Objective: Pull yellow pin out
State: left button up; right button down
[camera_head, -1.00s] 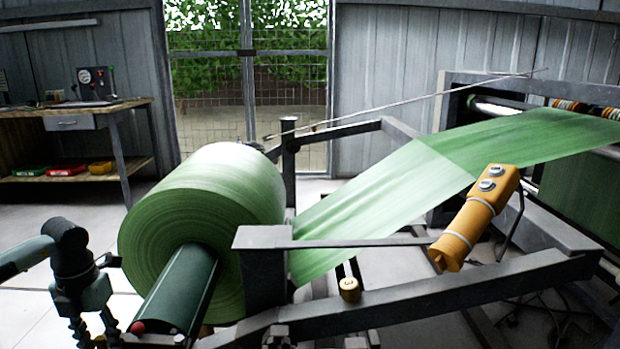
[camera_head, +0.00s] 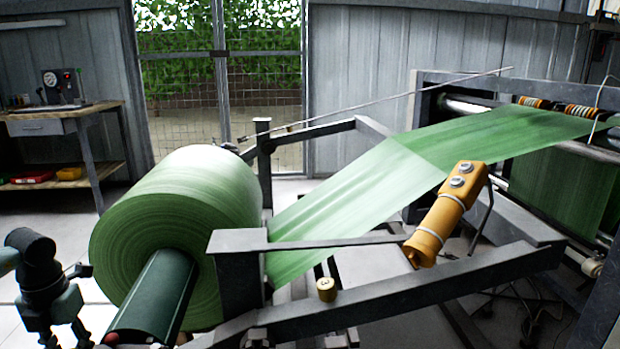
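The yellow pin (camera_head: 326,289) shows as a small brass-yellow round head with a dark mark on top. It sits upright at the dark metal frame bar (camera_head: 400,301), in front of the green web; its lower part is hidden. My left gripper (camera_head: 60,340) is at the lower left corner, beside the roll's dark green core and well left of the pin. Its fingertips are cut off by the bottom edge, so I cannot tell whether it is open. It is not touching the pin. My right gripper is not in view.
A large green roll (camera_head: 170,235) on a dark core (camera_head: 152,295) stands between my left arm and the pin. Its green web (camera_head: 345,195) runs up to the machine at right. An orange control handle (camera_head: 446,215) hangs right of the pin. A workbench (camera_head: 85,110) stands back left.

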pick_arm(q)
jog(key=shift+c, duration=0.2)
grip_shut()
jog(key=shift+r, duration=0.2)
jog(key=shift+d+r+p, duration=0.1)
jog(key=shift+r+p, duration=2.1)
jog(key=shift+r, duration=0.6)
jog(key=shift+r, duration=0.15)
jog(key=shift+r+p, duration=0.35)
jog(key=shift+p, duration=0.05)
